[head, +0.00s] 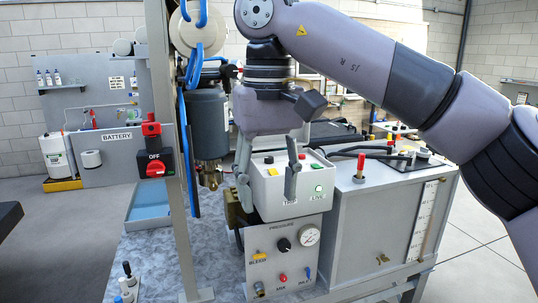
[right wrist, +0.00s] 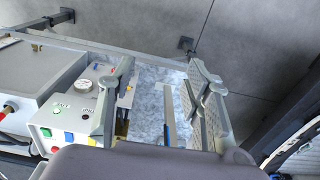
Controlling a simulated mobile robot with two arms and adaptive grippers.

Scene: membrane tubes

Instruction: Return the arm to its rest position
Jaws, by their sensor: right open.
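My right arm (head: 375,62) comes in from the upper right of the head view, grey with dark joint bands. Its right gripper (head: 267,180) points down in front of a white control box (head: 270,205) with coloured buttons. The two fingers are apart with nothing between them. In the right wrist view the same gripper (right wrist: 160,105) shows two spread fingers, with the control box (right wrist: 60,118) to the left and the mottled bench top behind. I cannot tell whether a finger touches the box. My left gripper does not show.
A grey cylinder (head: 207,125) with blue hoses and an upright post (head: 171,150) stand left of the gripper. A grey tank (head: 385,222) stands to the right. A pressure panel (head: 284,258) is below. A blue tray (head: 149,207) lies left.

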